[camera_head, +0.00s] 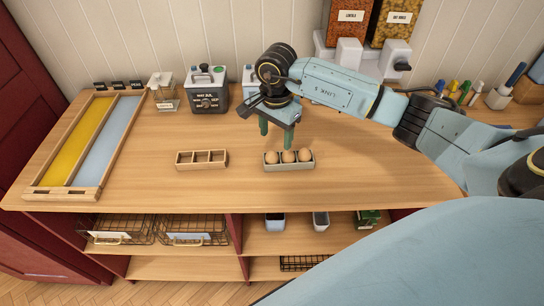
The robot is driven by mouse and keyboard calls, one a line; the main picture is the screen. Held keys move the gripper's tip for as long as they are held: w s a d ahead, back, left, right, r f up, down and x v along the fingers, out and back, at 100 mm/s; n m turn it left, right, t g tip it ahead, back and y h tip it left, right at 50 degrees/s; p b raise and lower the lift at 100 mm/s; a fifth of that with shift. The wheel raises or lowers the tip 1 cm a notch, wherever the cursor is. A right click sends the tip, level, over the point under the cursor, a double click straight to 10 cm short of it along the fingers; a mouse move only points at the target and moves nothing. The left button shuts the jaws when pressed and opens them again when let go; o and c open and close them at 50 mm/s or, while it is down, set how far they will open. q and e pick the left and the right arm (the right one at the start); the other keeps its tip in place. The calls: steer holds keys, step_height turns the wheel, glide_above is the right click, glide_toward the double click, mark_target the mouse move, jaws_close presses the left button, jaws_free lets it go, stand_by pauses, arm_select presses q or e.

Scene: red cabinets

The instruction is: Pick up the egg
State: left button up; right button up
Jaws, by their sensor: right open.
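Three brown eggs sit in a row in a small grey-green holder (289,167) on the wooden counter. The left egg (271,157), middle egg (289,156) and right egg (305,155) all show. My right gripper (277,130) is open and points down above and just behind the holder, its green fingers apart with nothing seen between them. The fingertips look close to the left and middle eggs; the exact gap cannot be told. My left gripper is not in view.
An empty wooden holder with three compartments (202,165) stands left of the eggs. A wooden frame with yellow and blue panels (84,149) lies at the left. Jars, canisters and pens line the back. The counter (240,190) is clear at its front.

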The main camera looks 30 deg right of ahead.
mark_target(272, 152)
steer(key=shift+w+a+f+p, duration=0.15)
steer(key=shift+a+f+p, duration=0.1)
steer(key=shift+f, duration=1.45)
steer(key=shift+w+a+f+p, duration=0.1)
steer(key=shift+f+p, duration=0.15)
steer(key=shift+f, duration=1.45)
steer(key=c, duration=0.7)
